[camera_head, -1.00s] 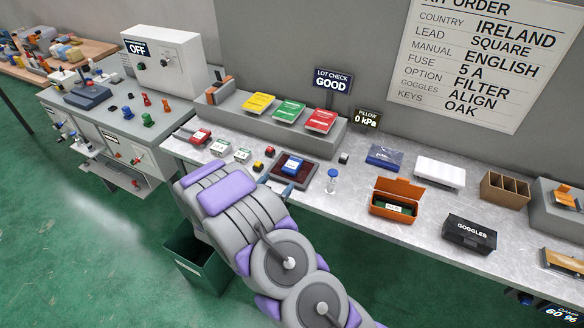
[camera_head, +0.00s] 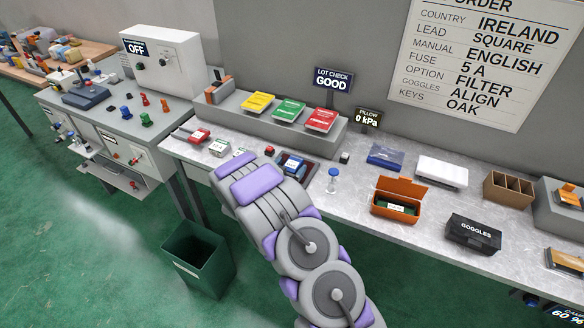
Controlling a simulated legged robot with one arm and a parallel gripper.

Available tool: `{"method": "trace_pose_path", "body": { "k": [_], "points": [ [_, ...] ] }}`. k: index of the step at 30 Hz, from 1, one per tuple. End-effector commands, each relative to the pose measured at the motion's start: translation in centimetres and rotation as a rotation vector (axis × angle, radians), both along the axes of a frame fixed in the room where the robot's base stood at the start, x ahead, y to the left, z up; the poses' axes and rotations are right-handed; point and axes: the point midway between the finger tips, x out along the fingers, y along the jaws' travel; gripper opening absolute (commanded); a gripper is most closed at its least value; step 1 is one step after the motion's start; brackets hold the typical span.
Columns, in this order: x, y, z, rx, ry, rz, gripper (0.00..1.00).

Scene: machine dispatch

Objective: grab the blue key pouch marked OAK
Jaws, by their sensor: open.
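The order board (camera_head: 478,62) on the wall lists KEYS as OAK. A flat blue packet (camera_head: 385,157) with small pale print lies at the back of the grey bench. A smaller blue item (camera_head: 292,164) with a pale label sits on a dark red tray, right behind my arm. I cannot read OAK on either, so I cannot tell which is the pouch. My arm crosses the front edge of the bench, its outer end over the bench's left part. My gripper is hidden behind the arm, so its fingers do not show.
An open orange case (camera_head: 399,190), a black GOGGLES box (camera_head: 472,233) and a blue-capped vial (camera_head: 332,180) stand on the bench (camera_head: 330,213). Yellow, green and red booklets lie on the raised shelf (camera_head: 240,113). A green bin (camera_head: 203,257) stands on the floor.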

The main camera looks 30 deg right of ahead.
Motion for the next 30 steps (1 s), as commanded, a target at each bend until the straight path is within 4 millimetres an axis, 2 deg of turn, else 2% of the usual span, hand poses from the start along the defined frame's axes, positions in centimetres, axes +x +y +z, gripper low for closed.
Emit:
{"method": "trace_pose_path", "body": {
  "k": [10,27,30],
  "points": [
    [0.34,-0.37,-0.07,0.001,0.000,0.001,0.87],
    [0.32,-0.37,-0.05,0.001,0.000,0.001,0.32],
    [0.32,-0.36,-0.05,0.001,0.000,0.001,0.27]
  ]
}}
